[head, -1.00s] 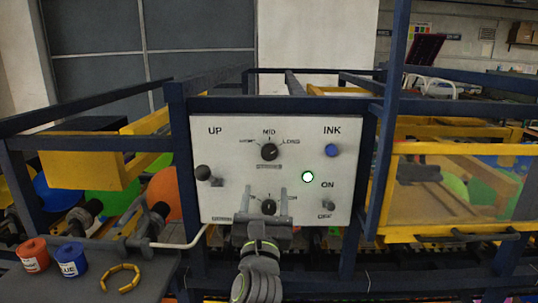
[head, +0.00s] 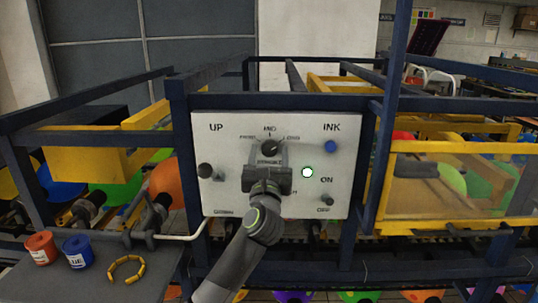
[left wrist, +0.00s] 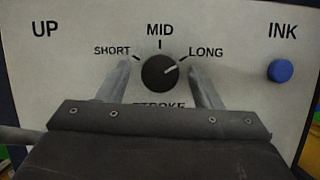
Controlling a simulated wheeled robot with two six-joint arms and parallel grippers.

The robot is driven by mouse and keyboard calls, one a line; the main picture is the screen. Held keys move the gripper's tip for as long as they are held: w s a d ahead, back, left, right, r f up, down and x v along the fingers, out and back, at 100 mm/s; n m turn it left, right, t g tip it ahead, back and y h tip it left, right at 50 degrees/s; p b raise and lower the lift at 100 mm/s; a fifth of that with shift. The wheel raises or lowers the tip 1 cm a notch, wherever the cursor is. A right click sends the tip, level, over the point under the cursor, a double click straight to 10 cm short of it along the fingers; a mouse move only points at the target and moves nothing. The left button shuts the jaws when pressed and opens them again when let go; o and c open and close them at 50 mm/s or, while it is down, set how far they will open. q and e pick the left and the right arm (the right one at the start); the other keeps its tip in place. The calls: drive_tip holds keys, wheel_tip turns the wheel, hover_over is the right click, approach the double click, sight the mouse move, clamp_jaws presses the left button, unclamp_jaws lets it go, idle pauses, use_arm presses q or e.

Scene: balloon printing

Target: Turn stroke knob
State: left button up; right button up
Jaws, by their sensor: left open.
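The black round stroke knob (head: 270,147) is on the white control panel (head: 330,195), below the word MID. In the left wrist view the knob (left wrist: 160,72) has its pale pointer line towards the upper right, at LONG. My left gripper (head: 267,148) is in front of the panel. Its two fingers stand apart on either side of the lower part of the knob, and in the left wrist view a gap shows between each finger and the knob. My right gripper is not in view.
Red (head: 40,248) and blue (head: 77,252) ink pots stand at lower left.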

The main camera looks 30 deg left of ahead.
use_arm(q)
drive_tip(key=c, duration=1)
drive_tip(key=shift+f+n, duration=0.1)
drive_tip(key=shift+n, duration=0.2)
drive_tip(key=n+g+y+b, duration=0.1)
drive_tip(key=n+y+b, duration=0.1)
drive_tip(key=n, duration=0.1)
drive_tip(key=shift+d+f, duration=0.1)
drive_tip(key=shift+d, duration=0.05)
drive_tip(key=n+g+b, duration=0.1)
drive_tip(key=n, duration=0.1)
drive_tip(key=n+g+y+b, duration=0.1)
drive_tip(key=n, duration=0.2)
drive_tip(key=shift+w+n+y, duration=0.1)
drive_tip(key=shift+n+y, duration=0.2)
drive_tip(key=n+g+b, duration=0.1)
drive_tip(key=n, duration=0.1)
drive_tip(key=n+g+b, duration=0.1)
drive_tip(key=n, duration=0.1)
drive_tip(key=shift+d+y, duration=0.15)
drive_tip(key=shift+y, duration=0.25)
drive_tip(key=shift+r+n+g+b, duration=0.25)
drive_tip(key=shift+n+g+b, duration=0.3)
drive_tip(key=shift+n, duration=0.95)
drive_tip(key=shift+w, duration=0.1)
